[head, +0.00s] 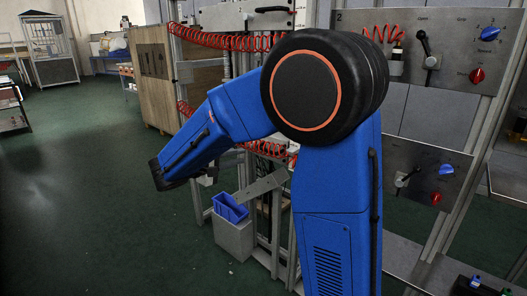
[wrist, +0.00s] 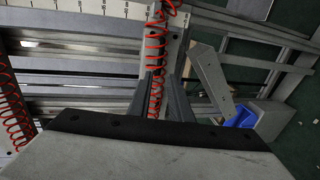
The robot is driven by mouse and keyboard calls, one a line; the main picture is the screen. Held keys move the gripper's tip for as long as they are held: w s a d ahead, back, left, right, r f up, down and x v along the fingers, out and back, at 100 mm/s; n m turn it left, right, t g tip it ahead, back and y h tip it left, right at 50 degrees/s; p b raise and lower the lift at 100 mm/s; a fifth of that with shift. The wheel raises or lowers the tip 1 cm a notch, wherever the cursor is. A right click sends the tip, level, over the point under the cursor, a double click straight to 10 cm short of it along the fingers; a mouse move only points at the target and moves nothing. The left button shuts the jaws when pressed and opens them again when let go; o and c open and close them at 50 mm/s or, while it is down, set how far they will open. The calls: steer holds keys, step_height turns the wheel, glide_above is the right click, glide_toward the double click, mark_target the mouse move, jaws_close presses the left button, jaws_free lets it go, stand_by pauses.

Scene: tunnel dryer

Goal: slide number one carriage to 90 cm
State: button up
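In the wrist view, a pale upright plate (wrist: 176,42) with small bolts and a red coiled hose in front stands across the rails. It may be the number one carriage, but I read no number on it. A white scale strip (wrist: 85,8) with dark marks runs along the top left; its figures are too small to read surely. My gripper (wrist: 165,78) shows two grey fingers apart, with the hose visible between them. I cannot tell whether they touch the plate. In the head view, my forearm reaches left and the gripper is largely hidden.
A blue bin (head: 230,208) sits on a grey box beside the frame. Panel 2 (head: 425,45) carries levers and knobs at right, with another panel (head: 424,174) below. A wooden cabinet (head: 153,78) stands behind. The green floor (head: 80,190) at left is clear.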

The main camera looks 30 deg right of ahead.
mark_target(266, 151)
steer(key=x, duration=1.6)
steer(key=shift+d, duration=0.15)
jaws_close()
